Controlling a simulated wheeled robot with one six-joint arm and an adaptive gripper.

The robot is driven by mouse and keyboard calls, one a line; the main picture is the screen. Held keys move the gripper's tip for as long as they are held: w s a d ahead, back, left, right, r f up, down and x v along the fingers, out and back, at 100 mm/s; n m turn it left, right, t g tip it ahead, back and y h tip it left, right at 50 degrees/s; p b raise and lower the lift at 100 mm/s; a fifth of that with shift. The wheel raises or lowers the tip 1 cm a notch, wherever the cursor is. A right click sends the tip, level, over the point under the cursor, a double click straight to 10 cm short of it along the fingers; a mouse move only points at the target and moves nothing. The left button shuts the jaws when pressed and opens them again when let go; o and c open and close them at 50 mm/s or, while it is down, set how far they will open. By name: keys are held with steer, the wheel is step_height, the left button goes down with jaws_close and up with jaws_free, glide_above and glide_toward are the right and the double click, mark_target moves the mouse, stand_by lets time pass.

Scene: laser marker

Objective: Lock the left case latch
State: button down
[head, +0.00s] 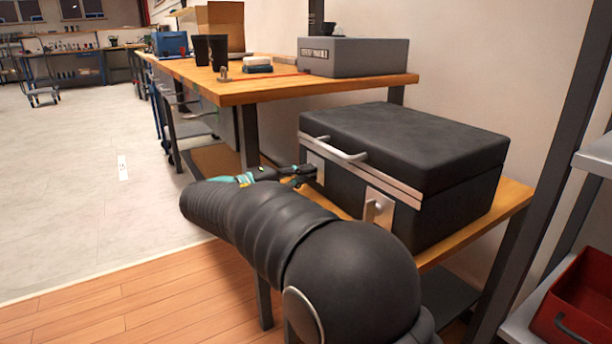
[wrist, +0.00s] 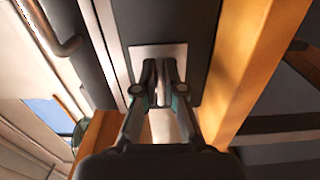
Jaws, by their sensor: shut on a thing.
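The black case (head: 420,150) stands closed on a low wooden bench, with a metal strip and a handle (head: 335,148) on its front. The left latch (head: 314,162) is a pale plate on the case front, partly hidden by my gripper (head: 300,173). In the wrist view, my gripper (wrist: 159,92) is shut on the upright piece of the left latch (wrist: 150,50), with its fingertips in front of the plate. The gripped piece is mostly hidden between the fingers. The right latch (head: 379,208) shows as a pale plate with a raised piece, untouched.
The wooden bench (head: 514,200) runs under the case. A higher wooden table (head: 255,92) at the back left carries a grey box (head: 354,57) and black cups (head: 210,50). A red bin (head: 582,305) sits on a shelf at the right.

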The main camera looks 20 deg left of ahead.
steer(key=shift+f, duration=0.1)
steer(key=c, duration=1.3)
jaws_free()
steer(key=shift+s+a, duration=0.25)
steer(key=shift+s, duration=0.05)
steer(key=v, duration=1.1)
steer(key=shift+a, duration=0.1)
